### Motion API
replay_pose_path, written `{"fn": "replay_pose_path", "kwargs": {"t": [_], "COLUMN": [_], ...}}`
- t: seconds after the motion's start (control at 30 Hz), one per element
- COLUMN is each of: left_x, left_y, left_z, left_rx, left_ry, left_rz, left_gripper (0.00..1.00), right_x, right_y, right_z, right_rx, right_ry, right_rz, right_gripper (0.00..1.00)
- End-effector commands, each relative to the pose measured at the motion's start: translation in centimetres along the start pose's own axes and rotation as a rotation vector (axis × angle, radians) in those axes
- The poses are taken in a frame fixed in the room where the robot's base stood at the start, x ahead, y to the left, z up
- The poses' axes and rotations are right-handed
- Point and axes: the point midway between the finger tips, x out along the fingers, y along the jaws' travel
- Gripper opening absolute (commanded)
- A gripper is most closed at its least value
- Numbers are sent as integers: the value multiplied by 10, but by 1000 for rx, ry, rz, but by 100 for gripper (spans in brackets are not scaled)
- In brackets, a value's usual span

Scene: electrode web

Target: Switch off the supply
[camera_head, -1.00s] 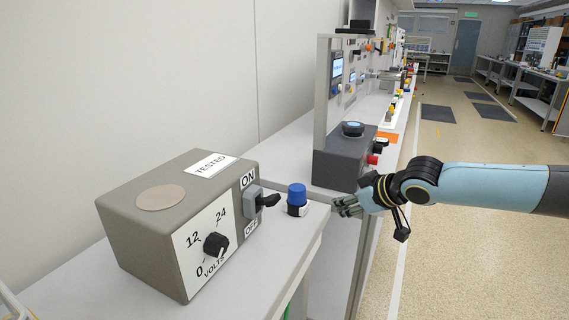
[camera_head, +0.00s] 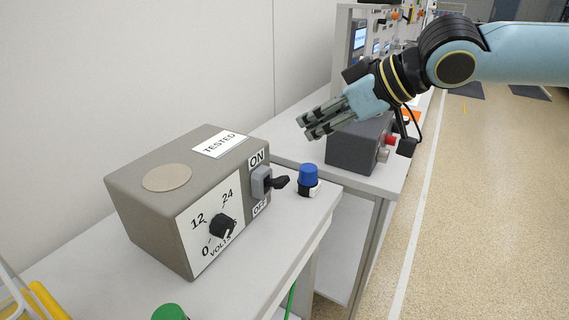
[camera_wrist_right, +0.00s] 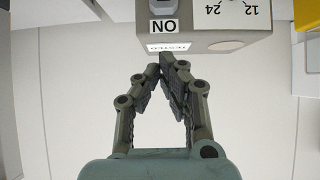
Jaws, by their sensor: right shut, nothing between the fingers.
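The supply is a grey-brown box (camera_head: 150,215) on the white bench at the left in the head view. Its front carries a volts knob (camera_head: 222,227) and a black switch lever (camera_head: 280,182) between the ON label (camera_head: 257,158) and the OFF label. The lever sticks out about level, toward the right. My right gripper (camera_head: 302,128) is shut and empty, above and beyond the switch, clear of it. In the right wrist view the fingertips (camera_wrist_right: 175,62) meet just below the box's upside-down ON label (camera_wrist_right: 164,26); the lever is not visible there. My left gripper is not in view.
A green cap (camera_head: 169,312) and a yellow bar (camera_head: 48,300) are at the near edge. A dark grey box (camera_head: 352,150) stands behind on the farther bench.

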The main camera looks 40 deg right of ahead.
Motion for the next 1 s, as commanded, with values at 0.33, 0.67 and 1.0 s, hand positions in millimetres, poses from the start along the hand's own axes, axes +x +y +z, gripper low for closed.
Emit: {"fn": "replay_pose_path", "kwargs": {"t": [0.33,0.67,1.0], "left_x": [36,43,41], "left_y": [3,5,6], "left_z": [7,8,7], "left_rx": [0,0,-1], "left_ry": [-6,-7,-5], "left_rz": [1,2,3], "left_gripper": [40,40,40], "right_x": [40,85,104], "right_y": [-1,-2,-2], "right_z": [1,-1,34], "right_rx": [8,9,1], "right_ry": [8,5,-3], "right_rz": [-4,-8,-7], "right_gripper": [0,0,0]}}
